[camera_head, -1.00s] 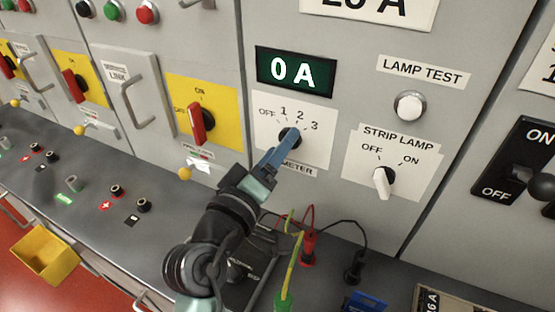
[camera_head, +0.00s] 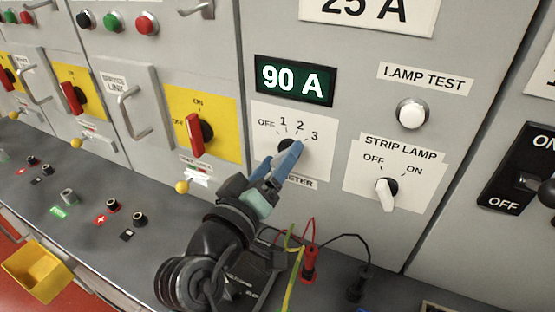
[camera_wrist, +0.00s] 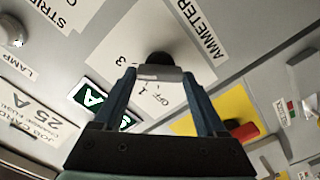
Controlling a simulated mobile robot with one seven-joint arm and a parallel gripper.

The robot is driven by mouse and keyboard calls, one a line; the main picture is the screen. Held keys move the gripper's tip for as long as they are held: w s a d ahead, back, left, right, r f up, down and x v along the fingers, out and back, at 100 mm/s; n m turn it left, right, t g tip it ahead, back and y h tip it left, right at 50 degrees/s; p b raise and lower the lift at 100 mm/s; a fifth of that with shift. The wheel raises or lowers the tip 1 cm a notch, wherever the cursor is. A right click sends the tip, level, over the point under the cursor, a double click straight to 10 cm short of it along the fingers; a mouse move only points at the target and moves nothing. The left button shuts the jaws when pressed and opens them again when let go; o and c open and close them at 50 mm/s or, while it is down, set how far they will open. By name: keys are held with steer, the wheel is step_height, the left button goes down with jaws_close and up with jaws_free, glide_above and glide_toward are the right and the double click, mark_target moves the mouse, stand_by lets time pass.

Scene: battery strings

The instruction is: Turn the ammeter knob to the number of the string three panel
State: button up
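The ammeter knob (camera_wrist: 160,72) has a pale grip bar on a dark round base. It sits on a white plate (camera_head: 262,151) marked OFF, 1, 2, 3. The green display (camera_head: 295,80) above reads 90 A. My gripper (camera_head: 280,155) is at the knob, reaching in from below. In the wrist view its two blue fingertips (camera_wrist: 160,76) lie at the two ends of the grip bar and seem to touch it. My fingers hide much of the knob in the head view, so I cannot tell which mark it points at.
The strip lamp switch (camera_head: 387,190) is right of the plate, below the lamp test button (camera_head: 412,113). A red handle (camera_head: 195,135) on yellow is to the left. Red (camera_head: 310,262) and black plugs with leads stand on the grey ledge below. A yellow bin (camera_head: 40,270) is lower left.

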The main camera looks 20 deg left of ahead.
steer(key=o, duration=0.3)
steer(key=shift+o, duration=0.2)
steer(key=shift+s, duration=0.1)
steer(key=s+b, duration=0.2)
steer(key=s, duration=1)
steer(key=shift+s+a, duration=0.2)
steer(key=shift+s, duration=0.15)
